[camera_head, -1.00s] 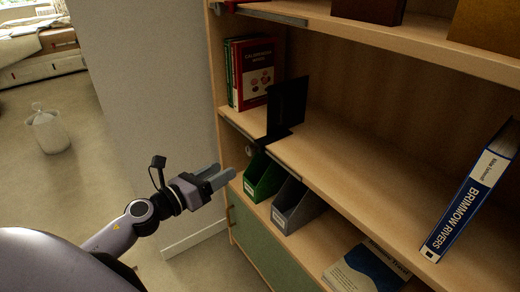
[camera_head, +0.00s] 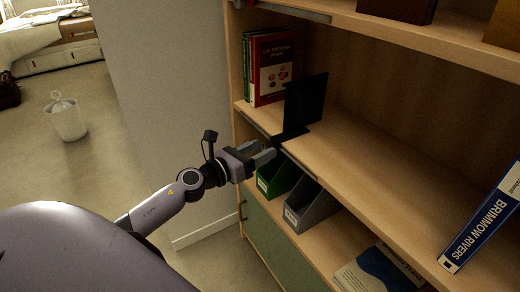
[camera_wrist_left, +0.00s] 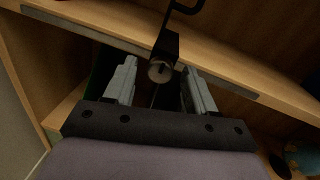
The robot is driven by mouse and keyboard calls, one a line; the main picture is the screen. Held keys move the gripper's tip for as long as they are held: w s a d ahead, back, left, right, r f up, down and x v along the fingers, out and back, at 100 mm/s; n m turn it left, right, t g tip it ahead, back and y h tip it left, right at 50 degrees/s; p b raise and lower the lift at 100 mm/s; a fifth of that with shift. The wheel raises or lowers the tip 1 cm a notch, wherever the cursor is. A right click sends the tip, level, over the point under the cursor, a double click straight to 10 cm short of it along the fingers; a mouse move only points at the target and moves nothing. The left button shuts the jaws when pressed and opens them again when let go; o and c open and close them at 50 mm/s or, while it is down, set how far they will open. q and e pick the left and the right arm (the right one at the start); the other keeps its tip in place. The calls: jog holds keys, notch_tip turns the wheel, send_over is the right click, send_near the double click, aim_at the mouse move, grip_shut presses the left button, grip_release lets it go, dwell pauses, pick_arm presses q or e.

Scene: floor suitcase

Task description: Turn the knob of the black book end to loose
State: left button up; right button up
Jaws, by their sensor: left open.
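The black book end (camera_head: 304,101) stands upright on the middle shelf, to the right of the red books. Its clamp hangs over the shelf's front edge. Its round knob (camera_wrist_left: 160,71) shows in the left wrist view under the black clamp (camera_wrist_left: 167,46), between and just beyond the fingers. My left gripper (camera_head: 265,152) is at the shelf's front edge, just below the book end. It also shows in the left wrist view (camera_wrist_left: 160,88), open, with one finger on each side of the knob and visible gaps. In the head view the gripper hides the knob. My right gripper is not in view.
A metal rail (camera_wrist_left: 85,27) runs along the shelf front. Red and green books (camera_head: 270,66) stand left of the book end. Green (camera_head: 277,177) and grey (camera_head: 310,204) file holders stand below. A blue book (camera_head: 486,222) leans at the right.

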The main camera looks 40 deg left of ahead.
pick_arm(q)
jog(key=shift+w, duration=0.2)
jog(key=c, duration=1)
